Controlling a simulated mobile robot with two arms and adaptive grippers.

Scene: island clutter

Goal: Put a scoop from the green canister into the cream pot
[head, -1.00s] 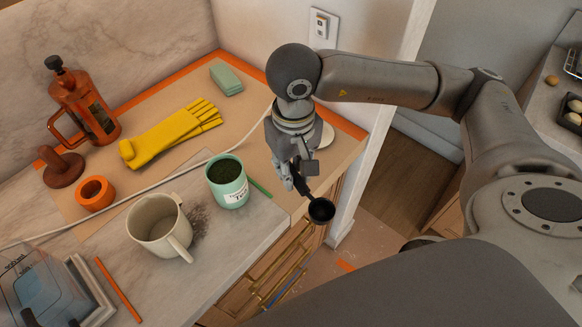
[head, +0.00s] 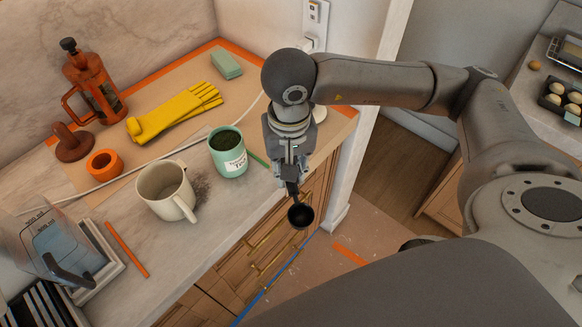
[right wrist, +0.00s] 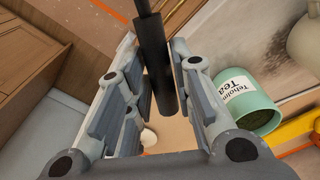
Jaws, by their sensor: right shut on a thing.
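The green canister (head: 228,152) stands upright and open on the counter, with dark tea inside and a white label. The cream pot (head: 167,190) stands to its left and nearer, open at the top, its handle toward the lower right. My right gripper (head: 291,180) is shut on the handle of a black scoop (head: 300,215), to the right of the canister and beyond the counter's front edge. In the right wrist view the scoop's dark handle (right wrist: 154,65) runs between the fingers, and the canister (right wrist: 247,103) shows at right. I cannot tell whether the scoop holds anything. My left gripper is not in view.
Dark specks (head: 200,188) lie beside the cream pot. A clear container (head: 55,245) stands at lower left. An orange pencil-like stick (head: 127,250) lies near it.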

